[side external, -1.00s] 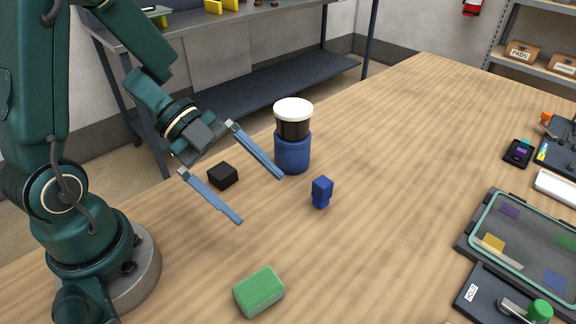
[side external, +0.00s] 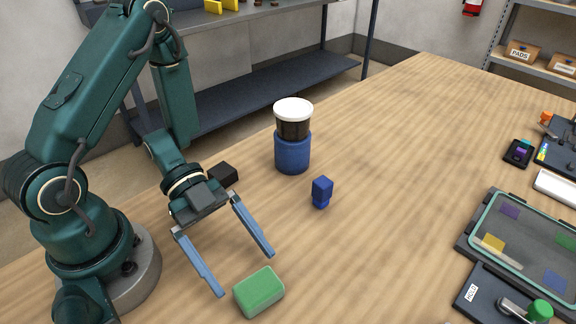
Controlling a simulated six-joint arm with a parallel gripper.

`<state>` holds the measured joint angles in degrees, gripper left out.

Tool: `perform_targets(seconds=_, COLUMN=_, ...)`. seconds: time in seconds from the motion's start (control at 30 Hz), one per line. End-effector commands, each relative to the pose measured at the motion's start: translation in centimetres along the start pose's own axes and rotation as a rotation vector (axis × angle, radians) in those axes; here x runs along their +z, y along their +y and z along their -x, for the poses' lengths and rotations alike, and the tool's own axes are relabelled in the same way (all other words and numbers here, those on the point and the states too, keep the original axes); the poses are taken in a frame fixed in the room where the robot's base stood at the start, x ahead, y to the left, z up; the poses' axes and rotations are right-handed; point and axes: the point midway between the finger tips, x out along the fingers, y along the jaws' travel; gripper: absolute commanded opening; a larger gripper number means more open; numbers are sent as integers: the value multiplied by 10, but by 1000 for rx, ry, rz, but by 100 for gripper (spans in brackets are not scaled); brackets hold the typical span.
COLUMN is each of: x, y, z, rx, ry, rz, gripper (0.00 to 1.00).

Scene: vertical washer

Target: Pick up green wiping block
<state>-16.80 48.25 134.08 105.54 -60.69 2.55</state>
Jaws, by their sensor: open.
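The green wiping block (side external: 259,292) lies flat on the wooden table near the front, left of the middle. My gripper (side external: 246,274) is open and empty, its two long blue fingers pointing down toward the front right. The left fingertip is just left of the block and the right fingertip is behind it. The fingers look apart from the block, but their exact height above the table is hard to tell.
A blue jar with a white lid (side external: 293,137) stands behind, with a small blue block (side external: 321,191) nearer. A black block (side external: 222,174) lies behind my gripper. A framed tray (side external: 468,231) and a dark plate (side external: 486,291) are at right. The table's middle is clear.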

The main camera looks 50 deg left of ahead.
Motion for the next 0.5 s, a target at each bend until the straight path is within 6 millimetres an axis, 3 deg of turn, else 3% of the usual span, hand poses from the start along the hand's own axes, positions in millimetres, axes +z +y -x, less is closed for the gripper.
perform_targets(seconds=0.5, x=-8, y=2, z=-50, rx=3, ry=1, rz=0, gripper=100)
